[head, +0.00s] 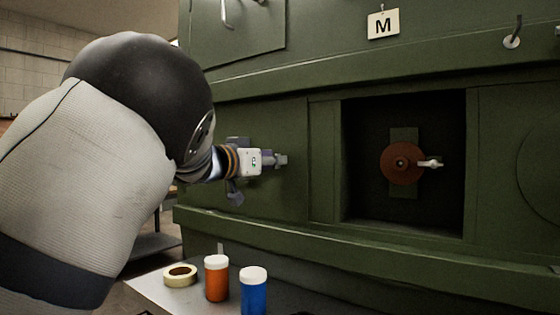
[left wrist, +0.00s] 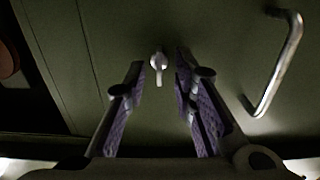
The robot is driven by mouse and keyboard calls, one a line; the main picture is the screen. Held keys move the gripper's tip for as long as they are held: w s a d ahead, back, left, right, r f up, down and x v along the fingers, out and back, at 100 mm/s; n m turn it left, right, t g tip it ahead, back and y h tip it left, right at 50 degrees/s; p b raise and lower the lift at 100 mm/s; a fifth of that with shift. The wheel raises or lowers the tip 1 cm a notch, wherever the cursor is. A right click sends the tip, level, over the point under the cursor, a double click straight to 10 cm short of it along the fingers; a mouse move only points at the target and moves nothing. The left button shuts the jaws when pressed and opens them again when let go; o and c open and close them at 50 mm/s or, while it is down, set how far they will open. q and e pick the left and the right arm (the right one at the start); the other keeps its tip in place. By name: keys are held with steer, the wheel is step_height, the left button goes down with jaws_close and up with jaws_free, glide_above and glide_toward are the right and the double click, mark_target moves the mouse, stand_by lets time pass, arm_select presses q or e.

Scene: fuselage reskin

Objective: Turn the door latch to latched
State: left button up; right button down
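The door latch (left wrist: 158,64) is a small silver turn-piece on the dark green door panel (left wrist: 225,45). In the left wrist view its round head is at the top and its short lever points down the picture. My left gripper (left wrist: 160,80) is open, with its two purple-padded fingers on either side of the latch and gaps showing on both sides. In the head view the left gripper (head: 268,161) is at the green panel left of the square opening, and the latch is not clearly told apart from it there. My right gripper is in neither view.
A silver bar handle (left wrist: 277,65) is right of the latch in the wrist view. The square opening (head: 358,200) holds a red-brown disc (head: 392,172) with a silver lever. Below stand a tape roll (head: 180,274), an orange bottle (head: 216,283) and a blue bottle (head: 253,293).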

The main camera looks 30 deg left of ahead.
arm_select(q)
steer(key=shift+w, duration=0.15)
steer(key=shift+c, duration=0.3)
jaws_close()
steer(key=shift+m, duration=0.3)
steer(key=shift+d+f+m, duration=0.1)
steer(key=shift+d+m, duration=0.05)
steer(key=shift+m, duration=4.2)
steer(key=shift+d+f+m, duration=0.1)
steer(key=shift+m, duration=4.25)
